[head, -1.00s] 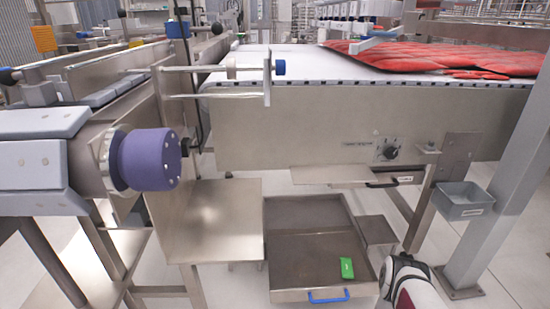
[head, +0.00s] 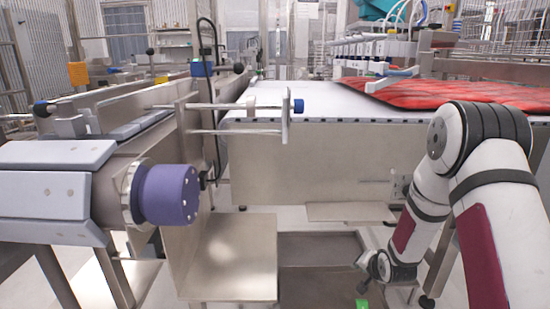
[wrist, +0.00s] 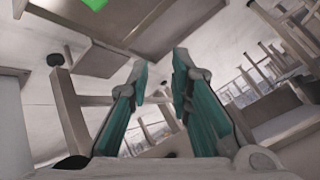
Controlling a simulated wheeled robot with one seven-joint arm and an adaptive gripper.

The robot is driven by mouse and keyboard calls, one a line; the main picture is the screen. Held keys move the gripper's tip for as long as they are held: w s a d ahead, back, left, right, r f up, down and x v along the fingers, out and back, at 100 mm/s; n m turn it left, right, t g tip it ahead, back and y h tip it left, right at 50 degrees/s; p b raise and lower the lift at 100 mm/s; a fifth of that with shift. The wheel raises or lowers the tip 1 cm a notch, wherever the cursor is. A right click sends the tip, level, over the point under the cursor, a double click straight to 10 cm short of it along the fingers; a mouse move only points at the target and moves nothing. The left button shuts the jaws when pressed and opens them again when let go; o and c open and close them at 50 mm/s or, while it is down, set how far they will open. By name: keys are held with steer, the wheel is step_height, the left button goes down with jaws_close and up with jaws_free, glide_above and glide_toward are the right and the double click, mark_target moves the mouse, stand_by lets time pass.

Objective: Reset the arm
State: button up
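My arm stands raised at the right of the head view, bent at the elbow, its wrist low in front of the conveyor. My gripper (wrist: 160,65) shows in the wrist view with its two green fingers apart and nothing between them. In the head view its fingers are too small to make out. A green object (head: 362,303) shows at the lower edge of the head view, below my wrist. A green patch, likely the same object, shows at the top of the wrist view (wrist: 95,4), away from the fingers.
A conveyor (head: 300,165) with red items (head: 440,93) fills the middle and right. A purple roller end (head: 167,193) juts out at the left. A metal shelf (head: 232,258) and a floor tray (head: 320,250) sit below, near my wrist.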

steer(key=s+a+r+n+g+h, duration=0.1)
steer(key=s+a+r+n+g, duration=0.1)
steer(key=s+r, duration=0.75)
steer(key=s+a+r+n+g, duration=0.1)
steer(key=s+r+n+g, duration=0.1)
steer(key=s+r, duration=0.8)
steer(key=s+a+r+n+g, duration=0.15)
steer(key=s+r, duration=0.25)
steer(key=s, duration=0.6)
steer(key=s+a+r+n+g+y, duration=0.1)
steer(key=s+a+r+g, duration=0.15)
steer(key=s, duration=0.75)
steer(key=s+a+r+n+g, duration=0.1)
steer(key=s+r+n, duration=0.1)
steer(key=s+r, duration=0.5)
step_height(320, 180, up, 34)
steer(key=s+t+p, duration=0.2)
steer(key=t+p, duration=0.2)
steer(key=p, duration=3.1)
steer(key=shift+s+r, duration=0.15)
steer(key=shift+r, duration=0.1)
